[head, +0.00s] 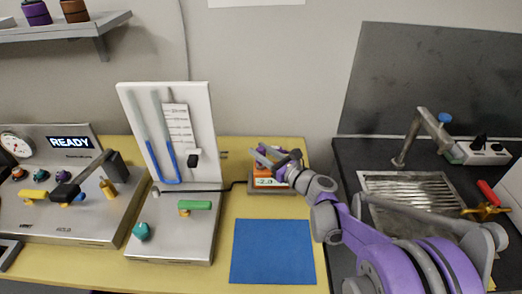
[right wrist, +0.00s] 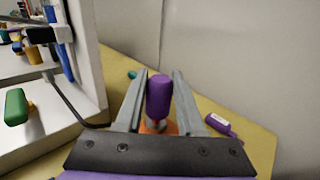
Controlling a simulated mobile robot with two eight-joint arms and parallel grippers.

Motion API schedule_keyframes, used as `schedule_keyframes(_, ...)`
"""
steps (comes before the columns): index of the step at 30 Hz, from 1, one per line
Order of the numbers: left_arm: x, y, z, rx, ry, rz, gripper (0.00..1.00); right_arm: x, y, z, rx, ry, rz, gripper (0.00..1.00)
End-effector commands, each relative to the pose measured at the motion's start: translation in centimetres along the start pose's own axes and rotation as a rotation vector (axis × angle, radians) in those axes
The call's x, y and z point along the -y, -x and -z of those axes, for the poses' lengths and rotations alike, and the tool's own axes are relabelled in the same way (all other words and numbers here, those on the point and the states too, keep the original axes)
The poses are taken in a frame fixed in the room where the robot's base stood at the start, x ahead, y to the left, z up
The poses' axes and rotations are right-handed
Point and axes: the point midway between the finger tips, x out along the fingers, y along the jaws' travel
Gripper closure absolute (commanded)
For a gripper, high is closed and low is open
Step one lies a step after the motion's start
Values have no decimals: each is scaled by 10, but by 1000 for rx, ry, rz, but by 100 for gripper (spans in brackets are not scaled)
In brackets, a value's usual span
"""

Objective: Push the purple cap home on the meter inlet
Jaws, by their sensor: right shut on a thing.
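The purple cap (right wrist: 159,97) stands upright between the fingers of my right gripper (right wrist: 160,84), which is shut on it. A grey ring or fitting shows just below the cap, with an orange part of the meter (right wrist: 146,128) under it. I cannot tell how far the cap sits on the inlet. In the head view the meter (head: 268,182) is an orange and grey box with a lit display, and my right gripper (head: 277,157) is over its top, hiding the inlet. My left gripper is not in view.
A black cable runs from the manometer stand (head: 170,235) to the meter. A blue mat (head: 273,252) lies in front. A purple labelled object (right wrist: 218,124) lies right of the cap. The panel reading READY (head: 70,142) stands left, the sink (head: 415,195) right.

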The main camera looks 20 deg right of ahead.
Motion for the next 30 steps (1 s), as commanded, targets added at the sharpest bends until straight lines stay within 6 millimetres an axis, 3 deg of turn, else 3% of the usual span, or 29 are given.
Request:
schedule_keyframes(19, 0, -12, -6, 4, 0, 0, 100, 0, 0, 17, -1, 0, 0, 100)
schedule_keyframes(20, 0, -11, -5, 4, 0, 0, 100, 0, 0, 16, 0, 0, 0, 57)
schedule_keyframes(21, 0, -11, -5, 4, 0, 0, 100, 0, 0, 16, 0, 0, 0, 50)
schedule_keyframes(25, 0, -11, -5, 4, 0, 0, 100, 0, 0, 16, 0, 0, 0, 28)
schedule_keyframes(30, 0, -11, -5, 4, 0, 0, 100, 0, 0, 16, 0, 0, 0, 28)
